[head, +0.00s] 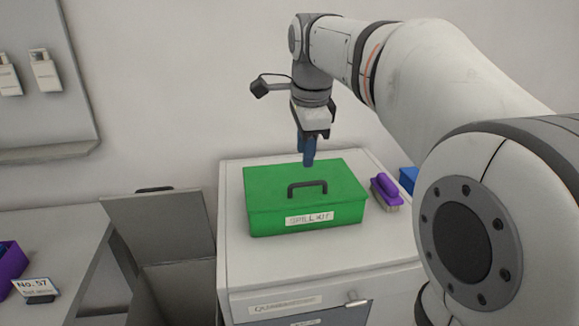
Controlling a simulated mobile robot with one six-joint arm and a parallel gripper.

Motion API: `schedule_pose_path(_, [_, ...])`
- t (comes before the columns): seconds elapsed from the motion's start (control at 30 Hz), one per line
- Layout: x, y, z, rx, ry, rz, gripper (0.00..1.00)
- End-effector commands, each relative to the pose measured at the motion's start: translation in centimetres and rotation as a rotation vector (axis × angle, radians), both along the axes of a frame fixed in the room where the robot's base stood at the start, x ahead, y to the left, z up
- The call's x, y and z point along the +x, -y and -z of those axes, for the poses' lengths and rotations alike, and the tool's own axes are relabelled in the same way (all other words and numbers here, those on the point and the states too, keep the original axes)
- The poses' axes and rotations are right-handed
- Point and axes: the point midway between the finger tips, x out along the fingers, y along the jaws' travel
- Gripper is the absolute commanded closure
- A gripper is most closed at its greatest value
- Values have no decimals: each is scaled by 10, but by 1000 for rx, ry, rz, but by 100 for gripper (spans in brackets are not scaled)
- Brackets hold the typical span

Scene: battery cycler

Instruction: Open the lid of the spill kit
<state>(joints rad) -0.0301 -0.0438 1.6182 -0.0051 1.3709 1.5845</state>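The spill kit (268,212) is a green box with a white label on its front, standing on a white cabinet. Its lid (270,182) is down, with a dark handle (307,187) toward the front. My gripper (308,163) points down over the back part of the lid, behind the handle in the picture. Its blue fingers look close together, and whether there is a gap between them is not clear. Whether the fingertips touch the lid cannot be told.
A purple brush (386,190) and a blue object (408,179) lie right of the box. The white cabinet top (320,262) is clear in front. An open grey bin (160,225) and a table (50,235) with a purple container (10,268) stand left.

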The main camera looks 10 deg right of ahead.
Motion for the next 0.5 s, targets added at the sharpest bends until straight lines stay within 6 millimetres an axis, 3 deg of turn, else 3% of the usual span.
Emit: schedule_pose_path(0.5, [14, 1, 66, 3, -3, 14, 67])
